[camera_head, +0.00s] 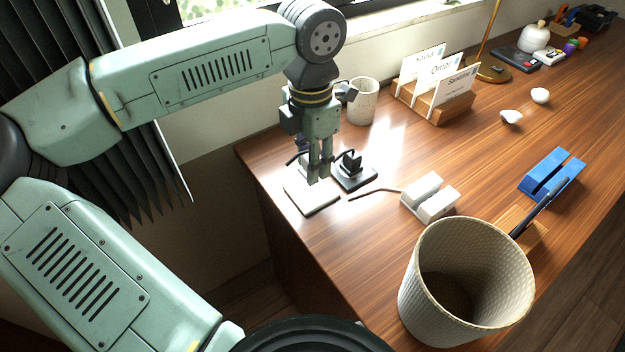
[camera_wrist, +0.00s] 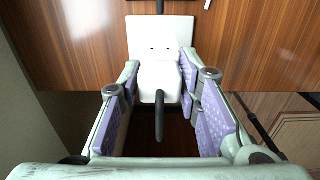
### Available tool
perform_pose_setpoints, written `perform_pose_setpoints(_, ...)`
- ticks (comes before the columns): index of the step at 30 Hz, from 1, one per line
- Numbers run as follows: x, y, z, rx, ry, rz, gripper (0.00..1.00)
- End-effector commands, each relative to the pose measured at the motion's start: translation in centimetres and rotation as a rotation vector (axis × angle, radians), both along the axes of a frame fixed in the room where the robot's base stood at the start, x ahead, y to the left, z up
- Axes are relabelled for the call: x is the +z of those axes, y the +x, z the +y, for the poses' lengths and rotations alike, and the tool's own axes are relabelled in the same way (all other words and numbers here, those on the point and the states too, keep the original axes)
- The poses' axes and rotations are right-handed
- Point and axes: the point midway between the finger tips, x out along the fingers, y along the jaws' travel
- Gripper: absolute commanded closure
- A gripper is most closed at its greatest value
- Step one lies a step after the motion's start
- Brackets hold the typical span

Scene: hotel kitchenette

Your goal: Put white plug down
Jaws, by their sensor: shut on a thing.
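The white plug (camera_wrist: 160,78) is between my gripper's fingers (camera_wrist: 158,90) in the wrist view, with its dark cord pointing back toward my wrist. The fingers are shut on it. Beyond it lies a flat white socket plate (camera_wrist: 160,28) with two small dark holes; the plug overlaps its near edge in this view. I cannot tell whether they touch. In the head view my gripper (camera_head: 319,178) points down over the white plate (camera_head: 312,203) near the desk's left edge. The plug is mostly hidden by the fingers there.
Right beside the plate is a black plug on a black base (camera_head: 352,170), with a dark cable. A speckled cup (camera_head: 362,103) stands behind. A white slotted block (camera_head: 430,196), a woven bin (camera_head: 466,285), a blue holder (camera_head: 552,176) and a card stand (camera_head: 437,104) are to the right.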

Motion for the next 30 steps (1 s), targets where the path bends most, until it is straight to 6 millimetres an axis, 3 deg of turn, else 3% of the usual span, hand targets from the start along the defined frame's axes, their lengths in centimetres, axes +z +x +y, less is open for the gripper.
perform_pose_setpoints(18,0.8,-0.2,0.5,0.028,-0.003,0.001,1.0)
perform_pose_setpoints(23,0.6,-1.9,3.7,0.21,-0.009,0.006,1.0)
perform_pose_setpoints(30,0.6,-7.5,10.9,0.707,-0.019,0.014,1.0)
